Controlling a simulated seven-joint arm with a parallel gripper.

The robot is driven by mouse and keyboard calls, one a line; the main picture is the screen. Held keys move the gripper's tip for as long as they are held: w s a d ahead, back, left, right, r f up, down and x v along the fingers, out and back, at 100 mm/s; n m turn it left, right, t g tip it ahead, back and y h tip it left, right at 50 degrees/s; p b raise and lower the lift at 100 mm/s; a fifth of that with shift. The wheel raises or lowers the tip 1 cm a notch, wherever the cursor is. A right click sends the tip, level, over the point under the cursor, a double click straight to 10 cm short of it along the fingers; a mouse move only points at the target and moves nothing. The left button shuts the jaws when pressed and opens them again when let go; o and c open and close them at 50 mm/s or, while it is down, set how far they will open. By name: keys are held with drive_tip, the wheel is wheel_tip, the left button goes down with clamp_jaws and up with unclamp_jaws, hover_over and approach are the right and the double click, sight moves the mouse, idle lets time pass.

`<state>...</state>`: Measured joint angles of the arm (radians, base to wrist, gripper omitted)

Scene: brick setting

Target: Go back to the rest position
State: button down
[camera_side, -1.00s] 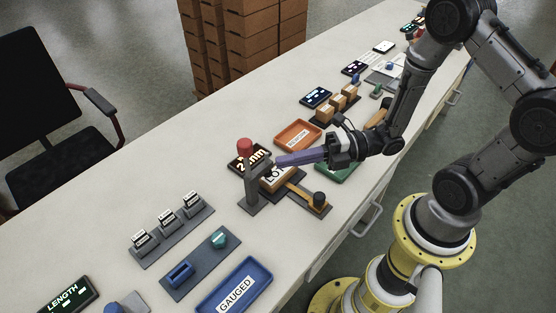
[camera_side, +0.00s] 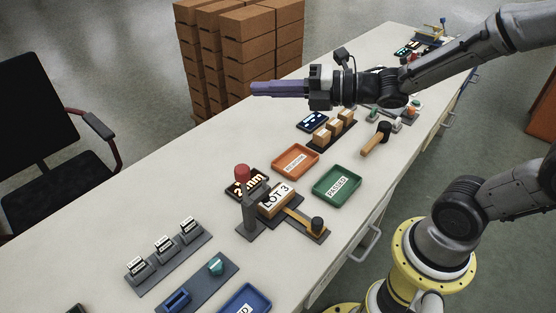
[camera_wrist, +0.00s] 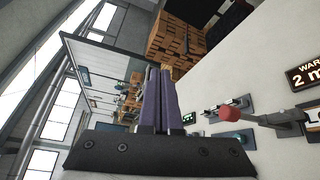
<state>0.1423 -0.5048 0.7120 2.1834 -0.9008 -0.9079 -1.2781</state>
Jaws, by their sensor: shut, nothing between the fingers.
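My gripper (camera_side: 280,89) is raised high above the far part of the bench in the side view, its long purple-grey fingers pointing left. The fingers are closed together with nothing between them. In the wrist view the fingers (camera_wrist: 161,100) lie side by side, reaching up the middle of the picture. The gripper touches nothing on the bench.
Below on the bench (camera_side: 90,254) stand a press with a red knob (camera_side: 242,171), a LOT 3 block (camera_side: 275,200), an orange tray (camera_side: 295,161), a green PASSED tray (camera_side: 337,185) and a wooden-handled mallet (camera_side: 376,139). Stacked brown boxes (camera_side: 240,60) stand behind the bench.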

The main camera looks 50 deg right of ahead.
drive_tip(key=s+d+r+m+h, duration=0.6)
drive_tip(key=d+m+h, duration=0.25)
drive_tip(key=m, duration=0.55)
drive_tip(key=s+f+m+g, duration=0.4)
drive_tip(key=s+f+m, duration=0.1)
drive_tip(key=s, duration=0.3)
drive_tip(key=s+f+m+g, duration=0.4)
drive_tip(key=s+f+m, duration=0.1)
drive_tip(key=s+m, duration=0.3)
drive_tip(key=shift+f+g, duration=0.35)
drive_tip(key=shift+g, duration=0.05)
